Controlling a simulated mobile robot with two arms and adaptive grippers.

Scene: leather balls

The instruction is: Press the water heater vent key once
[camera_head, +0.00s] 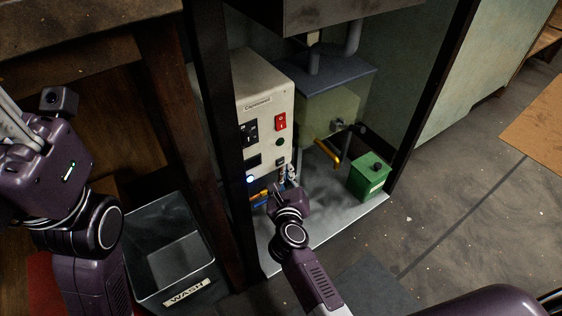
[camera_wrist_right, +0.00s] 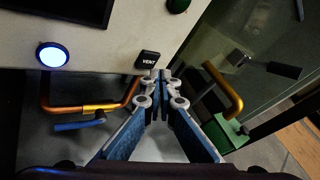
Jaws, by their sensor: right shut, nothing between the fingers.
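The cream water heater box (camera_head: 262,95) stands in a dark-framed cabinet. Its small black vent key (camera_head: 280,161) sits low on the front panel, and in the right wrist view the key (camera_wrist_right: 148,60) shows the label VENT. My right gripper (camera_head: 289,173) is shut and empty, close below the key. In the right wrist view its fingertips (camera_wrist_right: 164,74) meet just below and right of the key; I cannot tell whether they touch it. My left arm is at the left edge, where its gripper is only partly seen and its fingers are unclear.
The panel also holds a red switch (camera_head: 281,121), a green button (camera_head: 280,142) and a lit round light (camera_wrist_right: 53,55). Orange pipes (camera_wrist_right: 85,108) with a blue lever run below. A green box (camera_head: 370,176) stands at right. A grey bin (camera_head: 170,262) marked WASH stands left of the cabinet.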

